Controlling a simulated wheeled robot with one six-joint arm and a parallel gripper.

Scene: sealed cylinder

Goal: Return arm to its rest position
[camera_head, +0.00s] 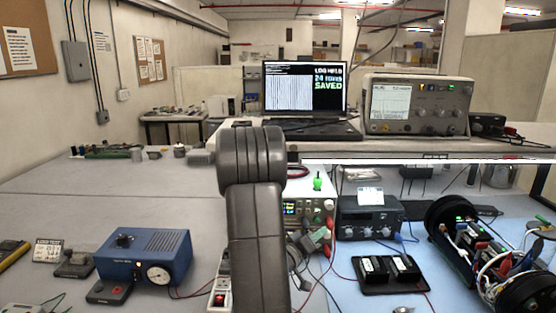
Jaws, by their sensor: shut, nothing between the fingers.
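My dark grey arm (257,225) rises through the middle of the view, with a thick rounded joint (252,160) at its top. The laptop (305,92) at the back shows a held log of rows marked saved.
A bench instrument (416,104) stands beside the laptop. A blue box with a dial (145,257) sits at left. Behind my arm are a power supply (308,210), a black box (370,217) and a black tray (390,274). Loose leads cross the blue mat. The left-middle grey bench is clear.

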